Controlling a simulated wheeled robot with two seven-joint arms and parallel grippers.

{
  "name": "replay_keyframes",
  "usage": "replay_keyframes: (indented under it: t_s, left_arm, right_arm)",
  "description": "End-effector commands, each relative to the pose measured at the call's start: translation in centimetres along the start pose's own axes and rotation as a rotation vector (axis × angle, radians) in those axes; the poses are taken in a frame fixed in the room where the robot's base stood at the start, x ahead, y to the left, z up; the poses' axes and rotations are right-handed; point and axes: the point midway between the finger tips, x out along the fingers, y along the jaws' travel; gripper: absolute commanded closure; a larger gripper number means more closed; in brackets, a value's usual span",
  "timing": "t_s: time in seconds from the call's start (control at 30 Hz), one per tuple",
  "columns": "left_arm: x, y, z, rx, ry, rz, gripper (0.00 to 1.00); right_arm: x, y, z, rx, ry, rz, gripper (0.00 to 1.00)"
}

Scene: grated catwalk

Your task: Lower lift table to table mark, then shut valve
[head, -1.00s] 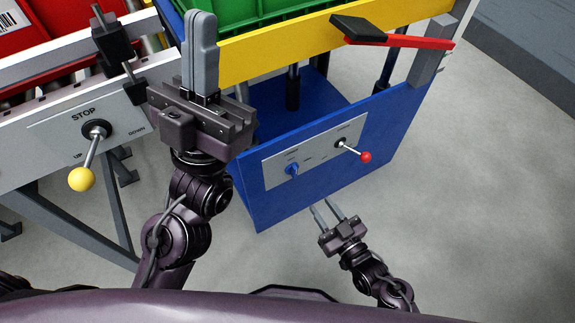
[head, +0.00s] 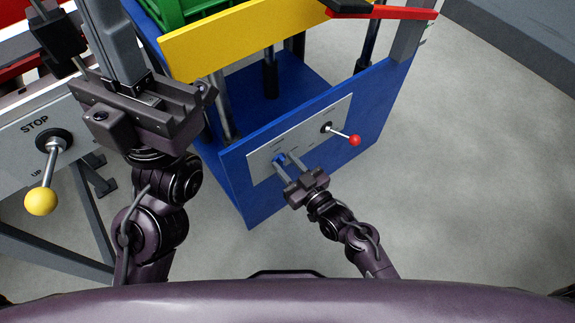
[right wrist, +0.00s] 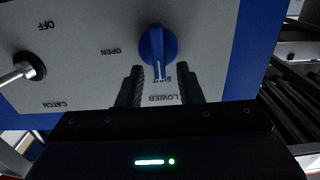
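The lift table has a yellow edge (head: 250,40) above a blue base (head: 365,115). The blue valve knob (head: 279,159) is on the base's grey panel (head: 332,115). My right gripper (head: 285,164) is open at the knob. In the wrist view its fingers (right wrist: 158,86) stand apart, just below the knob, and I see no grip. A red-ball lever (head: 354,140) is on the same panel. My left gripper (head: 110,40) points up with its fingers together, apparently empty.
A STOP lever with a yellow ball (head: 40,201) stands on the white panel at left, near my left arm. A green crate (head: 185,10) is on the lift table. A red bar (head: 400,13) with a black end crosses the yellow edge. Grey floor at right is clear.

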Motion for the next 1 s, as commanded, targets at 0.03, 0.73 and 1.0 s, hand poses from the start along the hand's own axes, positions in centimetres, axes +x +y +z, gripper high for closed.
replay_keyframes:
  t_s: [0.03, 0.73, 1.0]
  left_arm:
    - [0.0, 0.0, 0.0, 0.000, 0.000, 0.000, 1.00]
    - [0.3, 0.0, 0.0, 0.000, 0.000, 0.000, 1.00]
    - [1.1, -0.1, -0.1, -0.001, -0.010, -0.009, 1.00]
  right_arm:
    - [0.0, 0.0, 0.0, 0.000, 0.000, 0.000, 0.67]
    - [0.0, 0.0, -0.1, 0.018, 0.000, 0.000, 1.00]
    - [-0.1, 0.3, -0.2, 0.140, -0.001, 0.001, 1.00]
